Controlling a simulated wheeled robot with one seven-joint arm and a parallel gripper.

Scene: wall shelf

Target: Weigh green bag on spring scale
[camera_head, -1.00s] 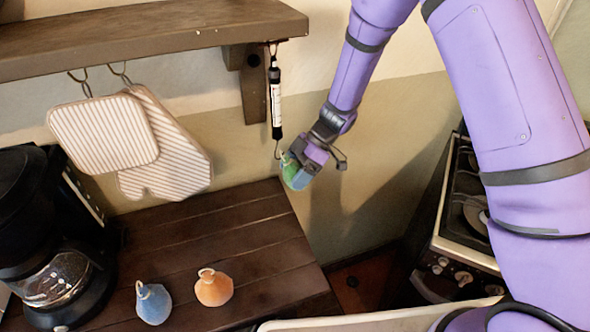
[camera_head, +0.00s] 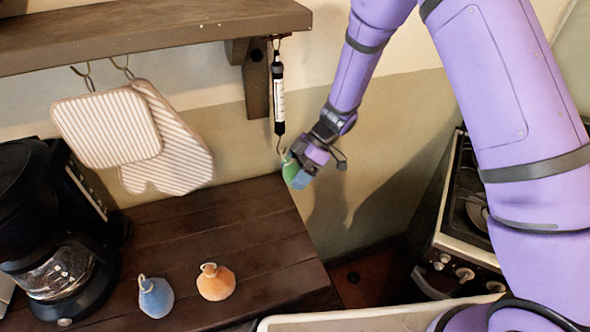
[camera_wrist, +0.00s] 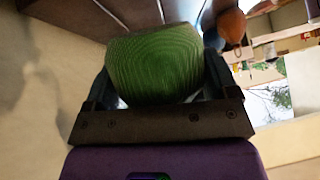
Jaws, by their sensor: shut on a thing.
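The green bag (camera_head: 289,170) is between the fingers of my gripper (camera_head: 300,176), just under the hook of the spring scale (camera_head: 279,100). The scale hangs upright from the shelf's bracket. In the wrist view the green bag (camera_wrist: 155,65) fills the space between the two dark fingers (camera_wrist: 155,90). My gripper is shut on it, and the bag is in the air beside the counter's right end. The bag's loop is close to the hook; I cannot tell whether the hook passes through it.
A blue bag (camera_head: 155,297) and an orange bag (camera_head: 215,283) stand on the dark wooden counter (camera_head: 240,225). A coffee maker (camera_head: 60,240) is at left. Striped mitts (camera_head: 170,150) hang under the shelf (camera_head: 150,32). A stove (camera_head: 455,235) stands at right.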

